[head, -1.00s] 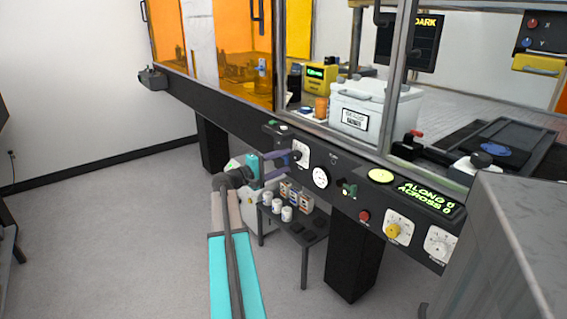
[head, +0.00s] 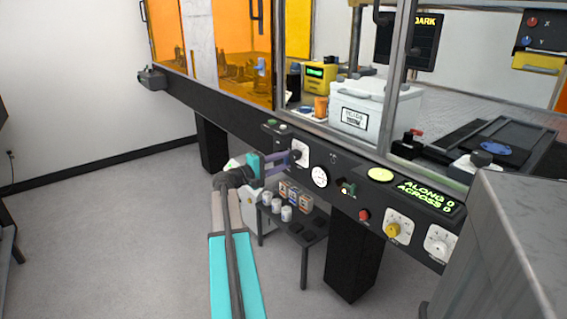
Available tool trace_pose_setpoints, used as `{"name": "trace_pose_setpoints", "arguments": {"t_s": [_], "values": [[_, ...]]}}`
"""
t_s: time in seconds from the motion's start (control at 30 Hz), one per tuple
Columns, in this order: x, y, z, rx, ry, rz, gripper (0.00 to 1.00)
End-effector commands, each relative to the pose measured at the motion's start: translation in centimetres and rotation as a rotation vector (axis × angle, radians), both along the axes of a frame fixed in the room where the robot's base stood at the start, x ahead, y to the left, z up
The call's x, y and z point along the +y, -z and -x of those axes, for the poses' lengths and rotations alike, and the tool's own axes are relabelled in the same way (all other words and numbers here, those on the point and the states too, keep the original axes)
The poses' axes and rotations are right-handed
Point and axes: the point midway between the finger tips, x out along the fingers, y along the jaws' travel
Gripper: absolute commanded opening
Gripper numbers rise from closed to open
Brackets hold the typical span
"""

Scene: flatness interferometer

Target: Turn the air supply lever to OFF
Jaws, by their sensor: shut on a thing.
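A dark lever (head: 297,155) sits on a white plate (head: 303,148) on the front of the black machine rail, in the head view. I take it to be the air supply lever; its labels are too small to read. My gripper (head: 291,159), with purple fingers, reaches it from the left and is shut on it. The fingers hide part of the lever, so its exact angle is hard to tell.
A round gauge (head: 320,176), a green valve (head: 349,189), a red button (head: 364,215) and a yellow knob (head: 393,230) lie right along the rail. A small dark table (head: 305,233) with white cups (head: 286,213) stands below. Open floor lies left.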

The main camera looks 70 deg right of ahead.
Motion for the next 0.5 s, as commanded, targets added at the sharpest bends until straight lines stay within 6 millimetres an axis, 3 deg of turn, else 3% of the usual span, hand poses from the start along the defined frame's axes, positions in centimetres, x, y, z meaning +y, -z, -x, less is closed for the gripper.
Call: {"name": "trace_pose_setpoints", "arguments": {"t_s": [0.5], "values": [[0.2,1.9,-0.2,-0.188,0.002,0.118,0.09]]}}
